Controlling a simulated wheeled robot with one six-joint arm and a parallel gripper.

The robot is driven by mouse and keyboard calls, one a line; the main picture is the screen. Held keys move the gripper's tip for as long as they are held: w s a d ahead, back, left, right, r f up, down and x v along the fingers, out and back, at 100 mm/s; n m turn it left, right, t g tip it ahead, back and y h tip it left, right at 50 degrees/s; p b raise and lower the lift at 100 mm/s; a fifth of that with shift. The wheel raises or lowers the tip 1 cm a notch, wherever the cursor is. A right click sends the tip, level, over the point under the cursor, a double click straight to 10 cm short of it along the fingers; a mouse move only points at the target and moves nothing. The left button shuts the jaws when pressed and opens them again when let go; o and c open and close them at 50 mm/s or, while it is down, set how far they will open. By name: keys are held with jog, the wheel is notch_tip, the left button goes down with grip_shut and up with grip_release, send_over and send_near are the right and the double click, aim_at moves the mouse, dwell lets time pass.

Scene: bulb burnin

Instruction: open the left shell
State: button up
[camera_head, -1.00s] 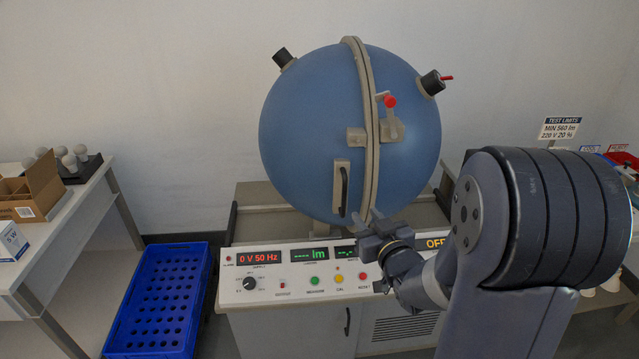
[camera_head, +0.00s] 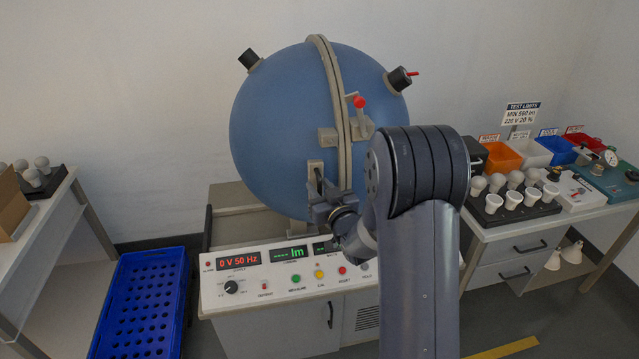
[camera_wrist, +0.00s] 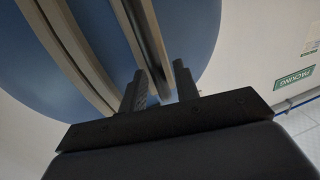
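The left shell (camera_head: 275,125) is the left half of a big blue sphere, meeting the right half at a beige flange seam (camera_head: 333,90). A beige handle plate (camera_head: 314,168) sits on the left shell beside the seam; its dark grip is mostly hidden by my gripper. A red-knobbed latch (camera_head: 359,103) stands at the seam, knob up. My gripper (camera_head: 317,190) is at the handle's lower part. In the wrist view, my gripper (camera_wrist: 160,90) has its two fingers apart, with a dark bar (camera_wrist: 148,35), likely the handle grip, running toward the gap. Contact cannot be told.
The control console (camera_head: 290,285) stands below the sphere. A blue crate (camera_head: 140,310) is on the floor at left. A table with bulbs (camera_head: 510,195) and bins is at right; another table (camera_head: 45,225) is at far left.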

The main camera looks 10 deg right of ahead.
jog(key=shift+w, duration=0.25)
jog(key=shift+c, duration=0.3)
grip_shut()
